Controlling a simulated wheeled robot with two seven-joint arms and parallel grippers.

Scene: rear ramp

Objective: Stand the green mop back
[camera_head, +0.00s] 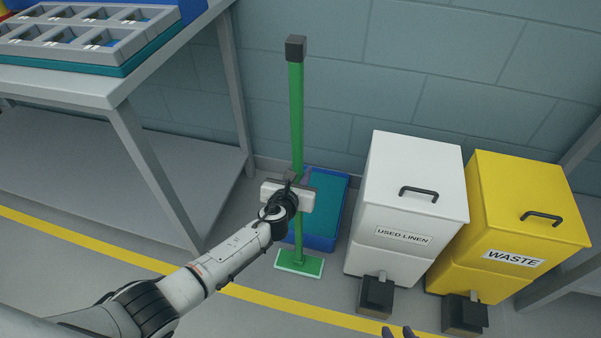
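The green mop (297,120) stands about upright, with a dark cap at the top of its handle and a flat green head (300,263) low near the floor. I cannot tell whether the head touches the floor. My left gripper (299,177) is at the lower handle; its dark fingers show on both sides and look closed around it, partly hidden by my wrist. My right gripper (400,332) shows only as two fingertips at the bottom edge, apart and with nothing seen between them.
A blue tray (322,243) lies behind the mop by the wall. A white used-linen bin (413,165) and a yellow waste bin (525,200) stand to the right, with pedals in front. A grey table (120,84) stands left. A yellow line crosses the floor.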

